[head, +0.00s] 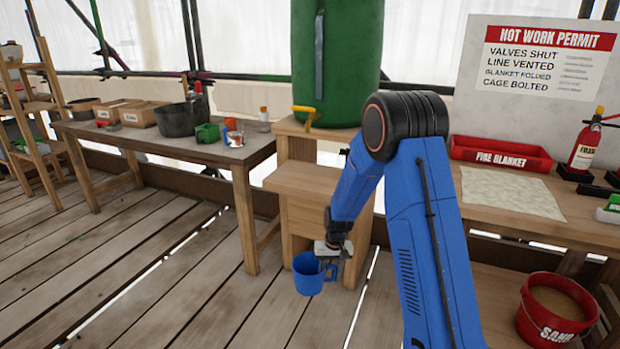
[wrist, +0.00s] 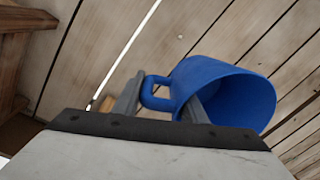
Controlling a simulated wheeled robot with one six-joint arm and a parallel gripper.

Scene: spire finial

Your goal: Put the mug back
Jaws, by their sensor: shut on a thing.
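The blue mug (head: 308,276) hangs in the air over the plank floor, in front of the small wooden stand (head: 310,185). My gripper (head: 335,250) is shut on it at the handle side. In the wrist view the mug (wrist: 225,88) has its open mouth toward the lower right, and its handle lies between the two fingertips of my gripper (wrist: 163,100). Part of the mug's near side is hidden behind one finger. A green mug (head: 207,132) stands on the left table (head: 215,152).
The left table also holds a dark pot (head: 176,120), boxes and small cans. A green barrel (head: 336,60) with a yellow tap stands on the stand. At right are a bench with a fire blanket box (head: 500,153) and extinguisher, and a red sand bucket (head: 555,310). The left floor is clear.

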